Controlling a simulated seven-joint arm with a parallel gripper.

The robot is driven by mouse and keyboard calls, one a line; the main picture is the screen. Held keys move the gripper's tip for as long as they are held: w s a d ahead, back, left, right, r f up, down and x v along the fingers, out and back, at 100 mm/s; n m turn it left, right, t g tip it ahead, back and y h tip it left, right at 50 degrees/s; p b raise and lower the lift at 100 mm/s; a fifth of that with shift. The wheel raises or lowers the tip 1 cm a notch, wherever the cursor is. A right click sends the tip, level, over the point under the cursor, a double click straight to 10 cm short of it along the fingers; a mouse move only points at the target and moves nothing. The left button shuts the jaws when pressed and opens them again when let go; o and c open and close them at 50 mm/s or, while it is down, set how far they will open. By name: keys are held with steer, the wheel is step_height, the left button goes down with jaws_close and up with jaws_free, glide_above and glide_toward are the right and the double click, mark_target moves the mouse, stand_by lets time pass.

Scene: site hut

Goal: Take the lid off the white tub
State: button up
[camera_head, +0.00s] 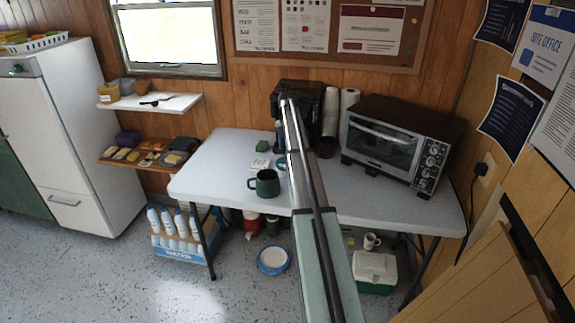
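A round white thing with a blue rim (273,259) stands on the floor under the front edge of the table. It may be the white tub, but I cannot tell whether its white top is a lid. My arm rises from the bottom of the picture, across the table, and ends in front of the black coffee maker. I cannot make out my gripper or any fingers at its end. Nothing of mine is seen touching the round thing.
The white folding table (225,165) bears a dark green mug (264,183), a black coffee maker (299,103) and a toaster oven (385,145). Below are a bottle pack (172,245) and a white-lidded cooler (375,266) with a mug (371,241). Floor at front left is clear.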

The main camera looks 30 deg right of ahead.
steer(key=shift+f, duration=2.65)
jaws_close()
